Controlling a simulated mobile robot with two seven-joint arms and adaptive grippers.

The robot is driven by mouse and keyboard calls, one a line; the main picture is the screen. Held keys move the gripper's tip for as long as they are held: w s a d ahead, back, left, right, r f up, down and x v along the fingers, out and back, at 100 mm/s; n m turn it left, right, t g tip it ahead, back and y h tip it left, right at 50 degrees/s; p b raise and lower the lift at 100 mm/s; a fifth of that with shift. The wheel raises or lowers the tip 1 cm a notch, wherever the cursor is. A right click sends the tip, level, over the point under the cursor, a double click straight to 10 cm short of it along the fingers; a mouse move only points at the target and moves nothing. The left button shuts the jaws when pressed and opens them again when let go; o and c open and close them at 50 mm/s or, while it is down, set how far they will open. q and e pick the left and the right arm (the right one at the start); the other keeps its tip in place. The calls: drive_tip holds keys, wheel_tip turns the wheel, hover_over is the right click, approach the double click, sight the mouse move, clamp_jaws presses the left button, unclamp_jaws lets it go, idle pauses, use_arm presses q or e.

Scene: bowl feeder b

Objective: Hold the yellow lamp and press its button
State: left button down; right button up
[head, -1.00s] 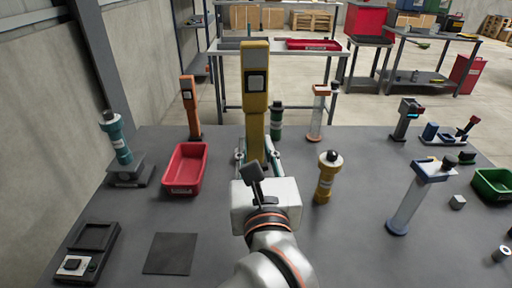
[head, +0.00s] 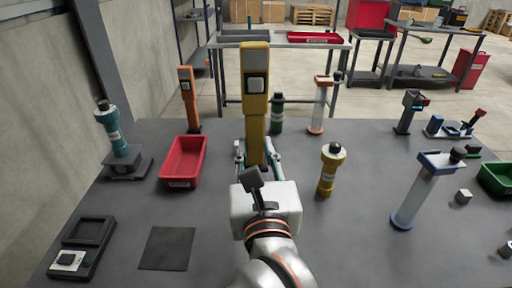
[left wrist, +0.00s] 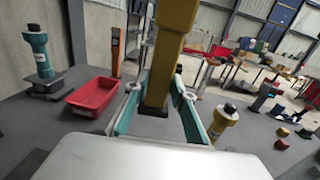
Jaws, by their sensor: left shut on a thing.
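I cannot tell if that end touches the table. A second, shorter yellow cylinder (head: 328,172) with a black top stands apart to the right. My right gripper is not in view.
On the grey table (head: 215,220) stand a red bin (head: 183,162), a teal lamp (head: 114,135), an orange post (head: 189,100), a green cylinder (head: 277,115) and a blue-white post (head: 420,190). A dark mat (head: 166,248) and a button box (head: 82,248) lie at front left.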

sight(255, 162)
use_arm(q)
drive_tip(key=shift+f+b, duration=0.45)
drive_tip(key=shift+f, duration=0.3)
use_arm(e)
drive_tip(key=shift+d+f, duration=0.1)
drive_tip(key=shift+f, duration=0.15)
use_arm(q)
drive_tip(key=shift+f+b, duration=0.35)
drive_tip(key=shift+f, duration=0.2)
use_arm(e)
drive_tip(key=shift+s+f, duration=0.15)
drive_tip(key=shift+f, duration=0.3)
use_arm(q)
drive_tip(key=shift+f, duration=0.2)
drive_tip(key=shift+f+b, duration=0.35)
drive_tip(key=shift+b, duration=0.05)
drive_tip(key=shift+f, duration=0.2)
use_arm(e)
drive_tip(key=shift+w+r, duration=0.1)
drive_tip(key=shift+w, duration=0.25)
use_arm(q)
drive_tip(key=shift+f+b, duration=0.25)
drive_tip(key=shift+b, duration=0.05)
drive_tip(key=shift+f, duration=0.35)
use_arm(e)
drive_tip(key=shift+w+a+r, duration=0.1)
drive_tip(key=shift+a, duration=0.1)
